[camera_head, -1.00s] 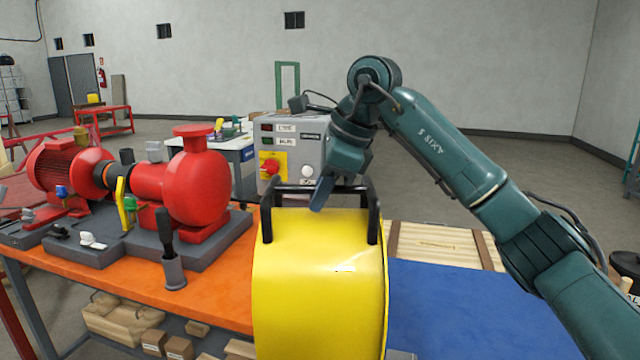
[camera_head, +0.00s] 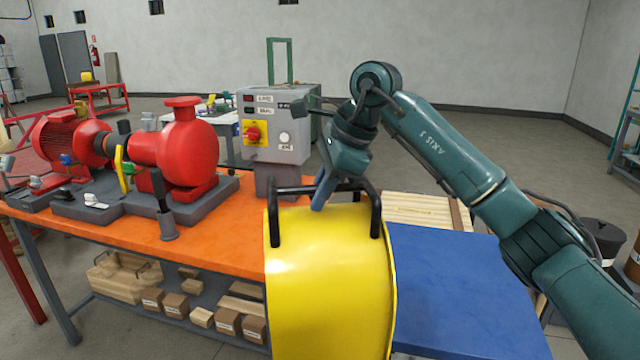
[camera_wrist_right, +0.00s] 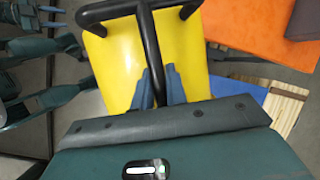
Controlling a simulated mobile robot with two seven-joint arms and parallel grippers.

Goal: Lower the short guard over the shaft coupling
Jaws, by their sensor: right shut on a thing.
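The short guard (camera_head: 325,270) is a large yellow curved shell with black tube handles on top. My right gripper (camera_head: 322,190) is shut on the guard's black handle, and the guard hangs upright in front of the bench. In the right wrist view the two blue-grey fingers (camera_wrist_right: 160,88) close on the black bar above the yellow shell (camera_wrist_right: 125,62). The shaft coupling (camera_head: 103,146) shows as a dark part between the red motor (camera_head: 66,140) and the red pump (camera_head: 185,155), left of the guard and uncovered. My left gripper does not show in the head view.
The orange bench top (camera_head: 130,235) carries the pump skid and a dark tool in a grey holder (camera_head: 167,225). A grey control box (camera_head: 280,130) stands behind the guard. A blue surface (camera_head: 455,285) and a wooden crate (camera_head: 425,208) lie to the right. Boxes sit on the lower shelf.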

